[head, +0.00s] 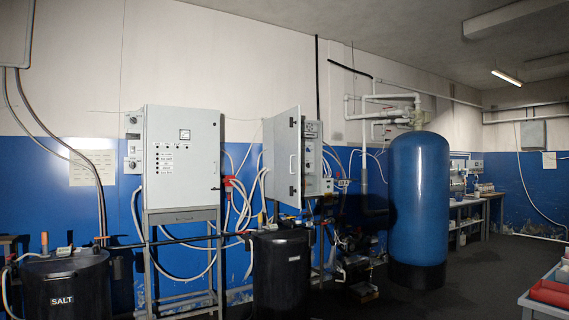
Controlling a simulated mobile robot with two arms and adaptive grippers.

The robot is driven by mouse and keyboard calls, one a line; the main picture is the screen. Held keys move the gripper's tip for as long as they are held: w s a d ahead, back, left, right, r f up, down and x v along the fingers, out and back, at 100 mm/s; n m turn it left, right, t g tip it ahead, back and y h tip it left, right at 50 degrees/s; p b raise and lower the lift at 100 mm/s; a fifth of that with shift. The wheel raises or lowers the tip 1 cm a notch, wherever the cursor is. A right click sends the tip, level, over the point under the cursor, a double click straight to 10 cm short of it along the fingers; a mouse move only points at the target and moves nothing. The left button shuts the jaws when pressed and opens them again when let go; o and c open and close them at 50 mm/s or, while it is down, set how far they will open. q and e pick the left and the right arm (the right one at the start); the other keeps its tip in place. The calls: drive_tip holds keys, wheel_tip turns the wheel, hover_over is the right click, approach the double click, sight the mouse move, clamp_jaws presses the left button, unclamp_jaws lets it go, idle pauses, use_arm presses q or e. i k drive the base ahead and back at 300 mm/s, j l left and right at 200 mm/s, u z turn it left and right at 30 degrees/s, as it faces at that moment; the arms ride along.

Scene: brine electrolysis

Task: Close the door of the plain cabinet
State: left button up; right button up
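The plain cabinet (326,187) is a light grey box on the wall in the middle of the view. Its grey door (284,158) stands open, swung out toward me, with a handle (292,163) on its face. Devices and knobs (312,128) show to the right of the door. The door hides part of the cabinet. Neither of my grippers is in view.
Another grey cabinet (182,160) with a display and indicators stands shut on a metal frame to the left. Black tanks (68,285) (281,270) stand in front. A tall blue tank (418,205) is at right. Open dark floor (480,270) lies right of it.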

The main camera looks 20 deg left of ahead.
sight(287, 140)
drive_tip(key=i+j+u, duration=0.9)
drive_tip(key=i, duration=0.7)
drive_tip(key=i+u, duration=0.35)
drive_tip(key=i, duration=0.6)
drive_tip(key=l, duration=0.1)
